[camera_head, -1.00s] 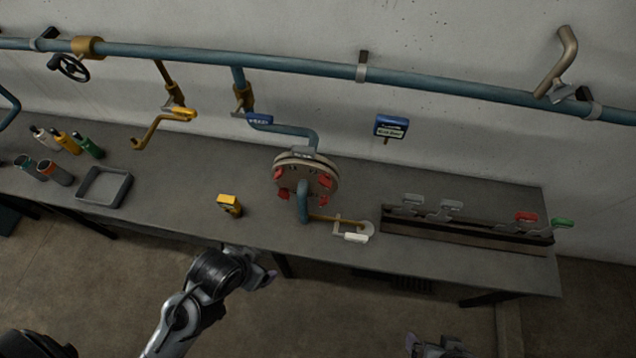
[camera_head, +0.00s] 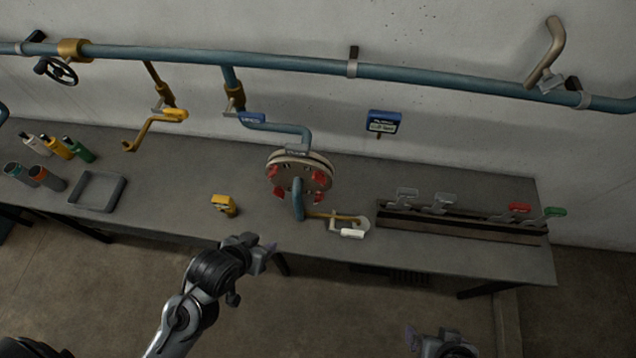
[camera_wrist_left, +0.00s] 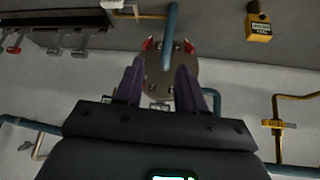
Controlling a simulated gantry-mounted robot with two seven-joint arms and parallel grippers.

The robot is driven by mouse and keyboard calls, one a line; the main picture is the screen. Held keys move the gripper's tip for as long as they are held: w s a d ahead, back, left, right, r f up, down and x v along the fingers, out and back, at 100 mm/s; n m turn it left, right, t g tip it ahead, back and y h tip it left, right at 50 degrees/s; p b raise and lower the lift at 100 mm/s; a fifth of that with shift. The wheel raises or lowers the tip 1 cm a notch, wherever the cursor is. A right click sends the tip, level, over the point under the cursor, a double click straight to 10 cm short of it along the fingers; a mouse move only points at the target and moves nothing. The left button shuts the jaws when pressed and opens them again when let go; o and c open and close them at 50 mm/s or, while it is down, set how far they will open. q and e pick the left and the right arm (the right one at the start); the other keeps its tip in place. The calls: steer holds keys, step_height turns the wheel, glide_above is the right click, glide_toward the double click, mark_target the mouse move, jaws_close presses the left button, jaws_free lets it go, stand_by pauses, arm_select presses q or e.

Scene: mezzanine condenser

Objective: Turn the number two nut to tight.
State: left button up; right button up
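The round condenser flange (camera_head: 299,175) stands upright on the bench with several red nuts (camera_head: 325,179) around its face. I cannot read which nut is number two. In the left wrist view the flange (camera_wrist_left: 170,77) appears upside down, beyond my fingers, with red nuts near its edge (camera_wrist_left: 189,46). My left gripper (camera_head: 268,257) is in front of the bench edge, below and left of the flange, apart from it. In the wrist view its two purple fingers are spread with nothing between them (camera_wrist_left: 159,85). My right gripper (camera_head: 412,338) is at the bottom edge, partly cut off.
A yellow tagged block (camera_head: 223,205) stands left of the flange, and a white-handled crank (camera_head: 350,233) is to its right. A rail with several coloured levers (camera_head: 460,224) lies farther right. A grey tray (camera_head: 97,191) and bottles are at left. Blue pipe (camera_head: 300,65) runs along the wall.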

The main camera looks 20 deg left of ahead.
arm_select(q)
steer(key=w+f+n+t+b, duration=0.2)
steer(key=w+n+t, duration=0.3)
steer(key=w, duration=0.2)
steer(key=n+t+y+b, duration=0.5)
steer(key=n+t+b, duration=0.1)
steer(key=b, duration=0.5)
glide_toward(319, 178)
steer(key=p+x, duration=0.1)
steer(key=x, duration=0.7)
steer(key=shift+w+f, duration=0.15)
steer(key=shift+f, duration=0.3)
jaws_close()
